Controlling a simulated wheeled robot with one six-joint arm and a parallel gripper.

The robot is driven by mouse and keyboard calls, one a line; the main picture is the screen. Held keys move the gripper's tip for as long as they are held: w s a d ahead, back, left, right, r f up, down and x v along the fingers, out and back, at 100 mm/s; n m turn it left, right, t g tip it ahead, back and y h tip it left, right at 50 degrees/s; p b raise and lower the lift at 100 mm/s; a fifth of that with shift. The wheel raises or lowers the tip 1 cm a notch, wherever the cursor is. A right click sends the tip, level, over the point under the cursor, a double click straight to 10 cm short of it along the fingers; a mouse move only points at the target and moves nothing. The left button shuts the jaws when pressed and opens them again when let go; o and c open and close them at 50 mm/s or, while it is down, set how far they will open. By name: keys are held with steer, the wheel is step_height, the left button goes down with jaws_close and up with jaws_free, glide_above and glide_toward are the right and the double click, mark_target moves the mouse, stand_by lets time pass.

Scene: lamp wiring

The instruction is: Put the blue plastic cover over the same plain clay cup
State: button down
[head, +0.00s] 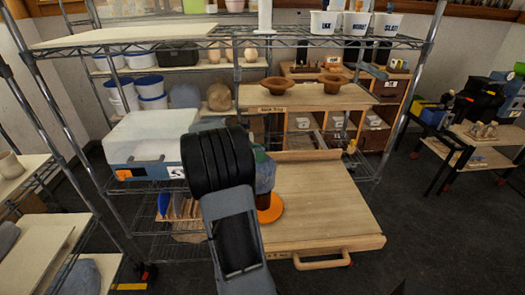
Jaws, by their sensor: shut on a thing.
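A blue-grey piece with a green and brown top (264,172) shows just right of my arm's black joint, above an orange round disc (271,208) on a wooden board. I cannot tell whether this piece is the blue plastic cover, or whether it touches the disc. My gripper's jaws are hidden behind my own arm, which fills the middle of the head view. A plain clay cup under or beside the piece cannot be made out. Small pale clay pieces (250,54) stand on the back shelf, and a pale cup (10,165) stands at the far left.
The wooden board (325,212) with a front handle is mostly bare on its right. A white-lidded blue box (150,135) sits left of my arm. Two brown bowls (308,86) stand on a shelf behind. Metal rack posts (408,95) flank the area; dark floor lies right.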

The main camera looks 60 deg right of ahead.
mark_target(262, 180)
steer(key=shift+s+d+r+m+g+y, duration=0.1)
steer(key=shift+s+m+g+y, duration=0.25)
steer(key=shift+s, duration=0.35)
steer(key=shift+w+r+p, duration=0.1)
steer(key=shift+p, duration=0.25)
steer(key=shift+f, duration=0.2)
steer(key=shift+f+b, duration=2.65)
steer(key=shift+f, duration=3)
steer(key=c, duration=0.8)
jaws_free()
steer(key=b+v, duration=0.1)
steer(key=v, duration=1.3)
steer(key=shift+r+b, duration=0.15)
steer(key=shift+b, duration=0.2)
